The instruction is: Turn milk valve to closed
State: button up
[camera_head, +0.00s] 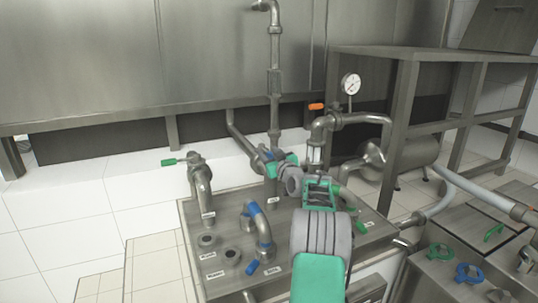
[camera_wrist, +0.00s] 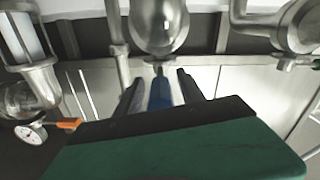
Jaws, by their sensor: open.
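A blue valve handle (camera_head: 268,155) sits on the vertical steel pipe (camera_head: 274,120) behind the middle of the worktop. Whether the fingers touch the handle I cannot tell. The small labels are too blurred to read, so I cannot confirm which valve is milk.
A green-handled valve (camera_head: 175,162) stands at left and an orange handle (camera_head: 316,106) sits near a round gauge (camera_head: 351,84). A curved pipe with blue parts (camera_head: 257,225) stands on the worktop (camera_head: 228,272) near my arm. A steel frame (camera_head: 405,90) is at right.

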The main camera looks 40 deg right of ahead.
grip_shut()
dwell(0.3)
dwell(1.0)
